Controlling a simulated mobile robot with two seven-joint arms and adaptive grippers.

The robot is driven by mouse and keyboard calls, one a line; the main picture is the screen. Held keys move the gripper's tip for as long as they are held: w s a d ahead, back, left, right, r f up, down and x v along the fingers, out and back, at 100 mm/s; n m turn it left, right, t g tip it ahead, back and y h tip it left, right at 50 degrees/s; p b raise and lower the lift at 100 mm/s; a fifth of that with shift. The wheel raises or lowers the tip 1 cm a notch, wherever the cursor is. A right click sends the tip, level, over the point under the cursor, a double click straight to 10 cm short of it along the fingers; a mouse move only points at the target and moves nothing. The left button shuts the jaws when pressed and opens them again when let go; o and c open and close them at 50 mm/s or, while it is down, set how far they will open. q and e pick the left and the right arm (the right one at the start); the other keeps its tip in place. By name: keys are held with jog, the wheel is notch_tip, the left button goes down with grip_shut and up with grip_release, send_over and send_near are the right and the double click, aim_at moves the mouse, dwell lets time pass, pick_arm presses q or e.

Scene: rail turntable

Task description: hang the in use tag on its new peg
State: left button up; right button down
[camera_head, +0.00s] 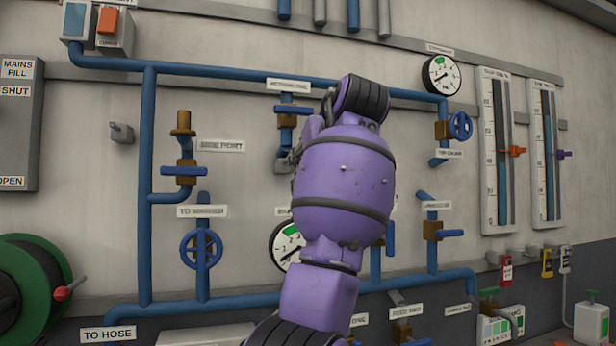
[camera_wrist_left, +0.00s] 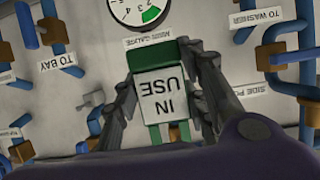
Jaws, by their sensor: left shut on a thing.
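The in use tag (camera_wrist_left: 158,97) is in the left wrist view, a white plate with dark lettering, upside down there, and green parts above and below it. My left gripper (camera_wrist_left: 162,62) is shut on it, with one dark finger along each side. In the head view my purple left arm hides the tag and most of the gripper. A grey peg (camera_head: 121,132) sticks out of the wall at the left, with nothing hanging on it. I cannot tell which peg is the new one. My right gripper is in neither view.
Blue pipes (camera_head: 148,190) with valves and a blue handwheel (camera_head: 201,249) stand off the wall. In the wrist view a round gauge (camera_wrist_left: 140,8) lies beyond the tag. A red tag (camera_head: 506,271) and a yellow tag (camera_head: 547,264) hang at the right. A green hose reel (camera_head: 35,285) is at lower left.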

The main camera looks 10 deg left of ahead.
pick_arm(q)
jog(key=shift+s+d+r, duration=0.1)
jog(key=shift+s+d, duration=0.3)
jog(key=shift+s, duration=0.4)
jog(key=shift+s+d, duration=0.35)
jog(key=shift+s, duration=0.5)
jog(key=shift+s+d+r, duration=0.1)
jog(key=shift+s+d, duration=0.3)
jog(key=shift+s, duration=0.4)
jog(key=shift+f, duration=0.1)
